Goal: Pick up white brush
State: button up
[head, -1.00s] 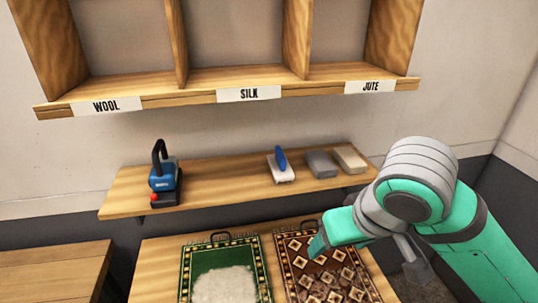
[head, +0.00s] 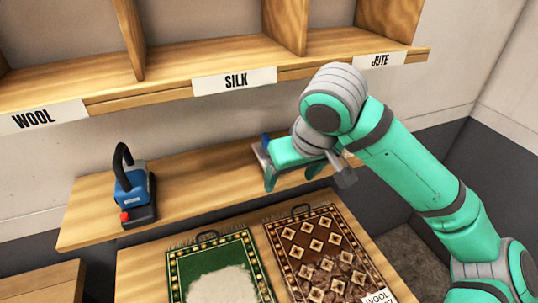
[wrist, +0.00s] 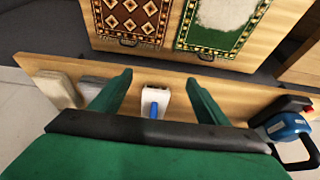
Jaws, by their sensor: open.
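The white brush has a white base and a blue handle. In the wrist view the white brush (wrist: 155,95) lies on the wooden shelf (wrist: 230,93), between my spread fingers and a little beyond the palm. In the head view my arm hides most of it, and only a bit of its blue handle (head: 265,140) shows. My gripper (wrist: 158,79) is open and empty, a finger on each side of the brush, apart from it. In the head view my gripper (head: 292,180) is over the right part of the shelf, fingers pointing down.
A grey block (wrist: 93,86) and a beige block (wrist: 60,90) lie beside the brush. A blue device with a black handle (head: 134,188) stands at the shelf's left. Labelled cubbies (head: 209,93) hang above. Green (head: 240,260) and brown (head: 320,245) rugs lie on the table below.

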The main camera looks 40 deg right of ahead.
aim_at(279, 179)
jog(key=w, duration=0.2)
jog(key=w+d, duration=0.1)
jog(key=w, duration=0.2)
jog(key=shift+w+d, duration=0.1)
jog(key=shift+x, duration=1.1)
jog(key=shift+d+f, duration=0.1)
jog(key=shift+f, duration=0.3)
jog(key=c, duration=1.2)
